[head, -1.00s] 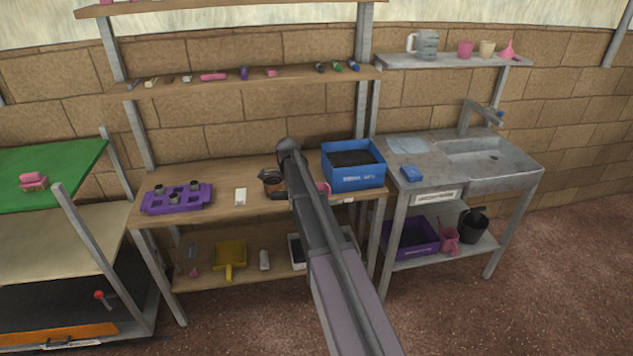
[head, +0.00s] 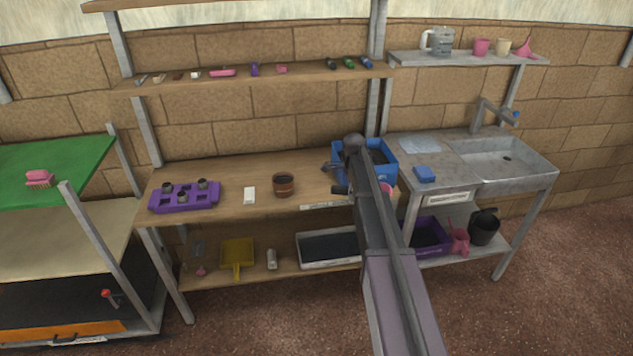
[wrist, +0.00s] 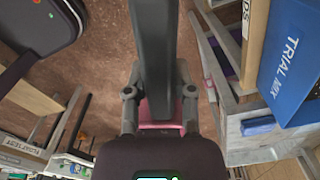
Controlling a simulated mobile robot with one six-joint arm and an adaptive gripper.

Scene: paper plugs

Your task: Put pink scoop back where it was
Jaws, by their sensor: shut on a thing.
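The pink scoop (head: 387,190) shows only as a small pink patch at the right side of my arm in the head view, before the blue box. In the wrist view the pink scoop (wrist: 160,130) lies between the fingers of my gripper (wrist: 159,108), which is shut on it. Most of the scoop is hidden by my own arm and gripper parts. In the head view my gripper is mostly behind my arm, over the right end of the wooden bench.
The blue box (head: 381,173), marked "TRIAL MIX" in the wrist view (wrist: 293,65), stands at the bench's right end. A brown pot (head: 283,186), white block (head: 249,195) and purple tray (head: 213,200) stand left on the bench (head: 225,213). The sink (head: 510,160) is right.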

